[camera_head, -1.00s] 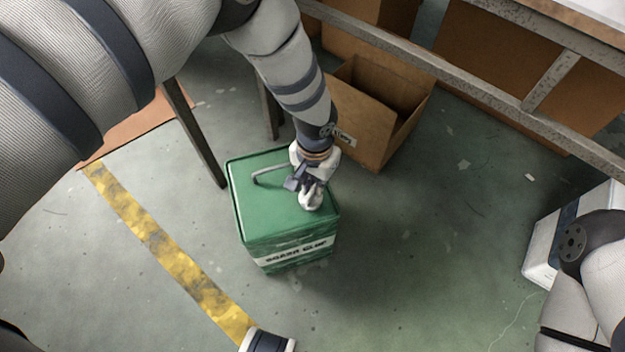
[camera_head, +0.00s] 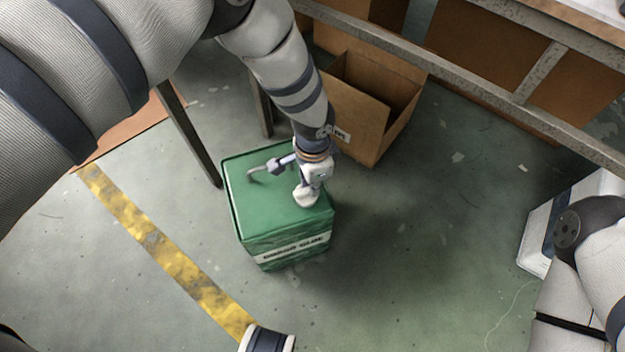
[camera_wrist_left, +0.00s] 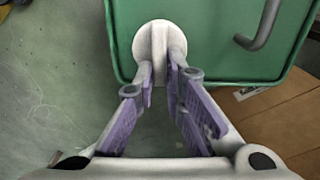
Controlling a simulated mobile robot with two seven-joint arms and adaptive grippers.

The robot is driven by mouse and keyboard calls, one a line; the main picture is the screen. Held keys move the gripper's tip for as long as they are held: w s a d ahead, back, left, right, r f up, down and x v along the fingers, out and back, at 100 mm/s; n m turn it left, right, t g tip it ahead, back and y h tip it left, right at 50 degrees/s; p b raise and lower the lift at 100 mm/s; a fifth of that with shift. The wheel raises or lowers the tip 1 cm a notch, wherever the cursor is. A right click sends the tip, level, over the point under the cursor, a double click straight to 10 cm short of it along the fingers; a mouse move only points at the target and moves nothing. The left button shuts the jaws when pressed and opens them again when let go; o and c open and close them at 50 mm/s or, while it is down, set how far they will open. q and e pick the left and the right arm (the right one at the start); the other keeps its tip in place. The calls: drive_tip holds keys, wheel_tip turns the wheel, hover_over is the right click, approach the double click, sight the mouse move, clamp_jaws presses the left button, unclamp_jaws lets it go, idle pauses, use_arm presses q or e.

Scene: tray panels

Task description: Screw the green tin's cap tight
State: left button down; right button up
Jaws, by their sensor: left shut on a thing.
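The green tin (camera_head: 250,205) stands upright on the floor in the middle of the head view, with a bent grey carry handle (camera_head: 257,171) on its top. Its round white cap (camera_head: 304,201) is near the right front corner of the top; it also shows in the left wrist view (camera_wrist_left: 152,40). My left gripper (camera_head: 308,187) comes down from above, its fingers shut on the cap. In the left wrist view the fingers (camera_wrist_left: 160,75) hide part of the cap. I cannot tell how tight the cap sits. My right gripper is out of view.
An open cardboard box (camera_head: 358,122) stands close behind the tin, under a grey metal rail (camera_head: 440,70). A thin dark leg (camera_head: 190,135) stands behind left. A white box (camera_head: 538,240) is at the far right. The green floor (camera_head: 430,240) right of the tin is clear.

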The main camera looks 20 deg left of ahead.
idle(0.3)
use_arm(q)
drive_tip(key=c, duration=1.7)
unclamp_jaws()
drive_tip(key=shift+o, duration=0.2)
wheel_tip(320, 180, up, 12)
